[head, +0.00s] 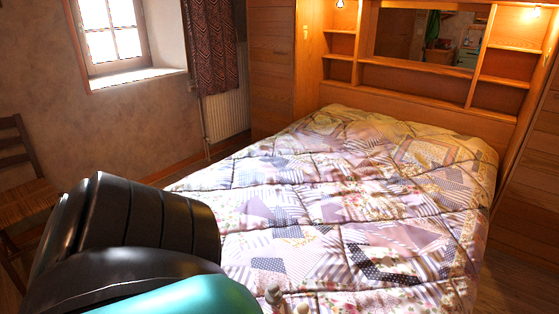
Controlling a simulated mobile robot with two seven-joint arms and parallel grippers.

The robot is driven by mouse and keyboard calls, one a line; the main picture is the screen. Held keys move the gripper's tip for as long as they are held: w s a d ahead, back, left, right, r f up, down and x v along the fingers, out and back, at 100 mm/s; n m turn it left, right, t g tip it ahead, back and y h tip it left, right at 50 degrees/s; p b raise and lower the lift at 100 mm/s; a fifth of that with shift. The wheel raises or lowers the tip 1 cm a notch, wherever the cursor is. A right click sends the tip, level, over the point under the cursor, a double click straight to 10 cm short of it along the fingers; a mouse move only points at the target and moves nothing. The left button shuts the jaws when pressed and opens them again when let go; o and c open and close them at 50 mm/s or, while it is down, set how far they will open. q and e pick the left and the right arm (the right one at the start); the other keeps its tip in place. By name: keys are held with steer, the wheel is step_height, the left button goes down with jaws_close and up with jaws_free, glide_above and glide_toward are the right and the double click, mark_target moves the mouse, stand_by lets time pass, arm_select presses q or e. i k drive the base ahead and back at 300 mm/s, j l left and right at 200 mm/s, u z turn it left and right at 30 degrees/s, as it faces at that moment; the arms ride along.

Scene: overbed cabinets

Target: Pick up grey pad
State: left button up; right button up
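I cannot make out a grey pad anywhere in the head view. The bed (340,190) has a patchwork quilt, with no separate pad that I can tell on it. Neither gripper shows.
A wooden overbed cabinet (424,83) with open shelves and a mirror stands behind the bed. A wooden chair (22,180) stands at the left. A radiator (226,115) and curtain (210,45) are beside the window (112,30). A narrow floor strip runs left of the bed.

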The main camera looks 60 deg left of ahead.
mark_target(274, 296)
steer(key=u, duration=2.05)
